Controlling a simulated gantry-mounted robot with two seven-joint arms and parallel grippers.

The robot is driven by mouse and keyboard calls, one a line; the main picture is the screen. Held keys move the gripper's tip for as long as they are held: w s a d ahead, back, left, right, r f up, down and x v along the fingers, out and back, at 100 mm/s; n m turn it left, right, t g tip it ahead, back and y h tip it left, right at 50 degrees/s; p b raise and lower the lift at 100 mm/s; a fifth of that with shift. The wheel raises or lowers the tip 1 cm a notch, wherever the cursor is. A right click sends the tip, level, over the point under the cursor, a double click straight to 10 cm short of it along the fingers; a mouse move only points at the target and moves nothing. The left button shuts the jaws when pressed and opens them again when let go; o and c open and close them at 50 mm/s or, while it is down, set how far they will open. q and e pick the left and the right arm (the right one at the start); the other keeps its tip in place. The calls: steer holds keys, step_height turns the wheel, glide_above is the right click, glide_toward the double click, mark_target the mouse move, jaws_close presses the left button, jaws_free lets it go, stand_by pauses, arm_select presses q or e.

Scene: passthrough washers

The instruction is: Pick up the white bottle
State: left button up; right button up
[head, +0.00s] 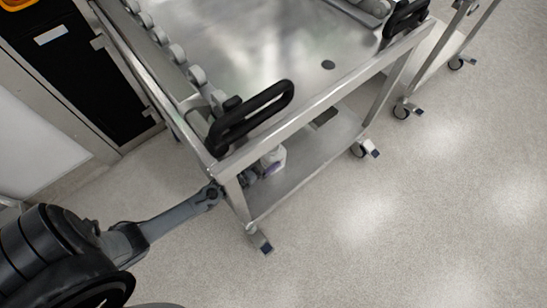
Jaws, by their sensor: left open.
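The white bottle (273,160) shows in the head view on the lower shelf of the steel cart, near its front left corner. The upper part of the bottle is hidden by the cart's top frame, and a purplish patch shows on its side. My left arm comes in from the left at shelf height. My left gripper (252,175) is open, partly hidden behind the cart's corner post, just left of the bottle. I cannot tell whether its fingers touch or straddle the bottle. My right gripper is not in view.
The cart's steel top (270,55) and black handle (252,115) overhang the lower shelf (300,172). A row of rollers (177,54) lines the cart's left side. A second cart (440,65) stands at upper right. The speckled floor (400,220) is clear at lower right.

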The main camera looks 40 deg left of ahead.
mark_target(279, 152)
arm_select(q)
steer(key=w+b, duration=0.2)
steer(key=w, duration=0.1)
steer(key=w+b, duration=0.1)
steer(key=w, duration=0.1)
steer(key=shift+d+f+b, duration=0.3)
steer(key=shift+d+b, duration=0.1)
steer(key=shift+c, duration=0.3)
steer(key=shift+c, duration=1.1)
steer(key=c, duration=0.4)
steer(key=shift+c, duration=0.2)
